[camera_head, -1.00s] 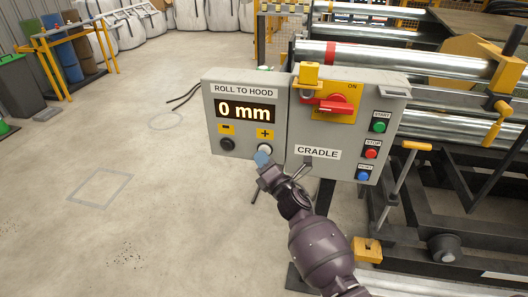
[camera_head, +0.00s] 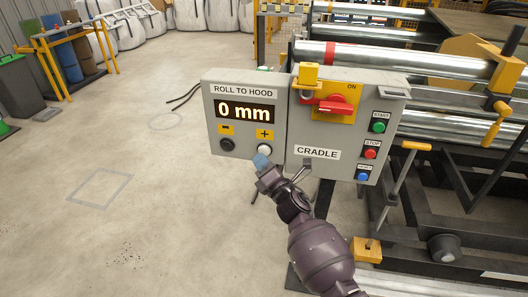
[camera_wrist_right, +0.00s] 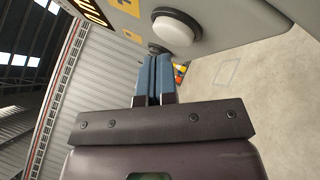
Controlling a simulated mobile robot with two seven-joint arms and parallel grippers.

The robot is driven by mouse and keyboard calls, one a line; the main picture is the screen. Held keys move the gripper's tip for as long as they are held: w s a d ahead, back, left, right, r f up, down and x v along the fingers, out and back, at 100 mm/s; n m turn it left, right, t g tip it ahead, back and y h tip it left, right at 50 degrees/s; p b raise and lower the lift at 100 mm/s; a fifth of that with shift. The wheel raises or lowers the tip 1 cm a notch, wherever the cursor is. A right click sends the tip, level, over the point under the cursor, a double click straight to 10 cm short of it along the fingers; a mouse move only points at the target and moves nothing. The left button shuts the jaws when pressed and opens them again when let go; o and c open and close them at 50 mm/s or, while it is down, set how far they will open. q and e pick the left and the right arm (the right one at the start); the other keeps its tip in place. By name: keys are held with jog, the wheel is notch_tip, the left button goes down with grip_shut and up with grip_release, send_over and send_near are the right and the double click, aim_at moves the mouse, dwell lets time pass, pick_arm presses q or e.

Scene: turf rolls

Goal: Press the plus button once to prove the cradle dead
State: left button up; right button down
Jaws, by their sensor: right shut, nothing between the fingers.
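The grey control box (camera_head: 246,165) carries a display (camera_head: 246,110) that reads "0 mm" under the label "ROLL TO HOOD". The white plus button (camera_head: 264,149) sits below the yellow plus sign (camera_head: 265,133). The dark minus button (camera_head: 227,145) is to its left. My right gripper (camera_head: 261,160) is shut and empty, its blue fingertips just below the plus button. In the right wrist view the blue fingers (camera_wrist_right: 153,75) are together, and the white button (camera_wrist_right: 173,32) is above and right of their tips, apart from them in that picture. My left gripper is not in view.
Steel rollers (camera_head: 370,58) and a black frame stand at right. Open concrete floor (camera_head: 150,220) lies at left.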

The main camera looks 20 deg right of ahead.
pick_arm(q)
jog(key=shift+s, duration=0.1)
pick_arm(e)
jog(key=shift+s+a, duration=0.1)
jog(key=shift+s, duration=0.05)
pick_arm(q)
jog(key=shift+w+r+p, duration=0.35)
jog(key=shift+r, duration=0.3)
pick_arm(e)
jog(key=shift+s+a, duration=0.75)
jog(key=shift+s, duration=0.3)
jog(key=shift+s+a, duration=0.7)
jog(key=shift+s, duration=0.35)
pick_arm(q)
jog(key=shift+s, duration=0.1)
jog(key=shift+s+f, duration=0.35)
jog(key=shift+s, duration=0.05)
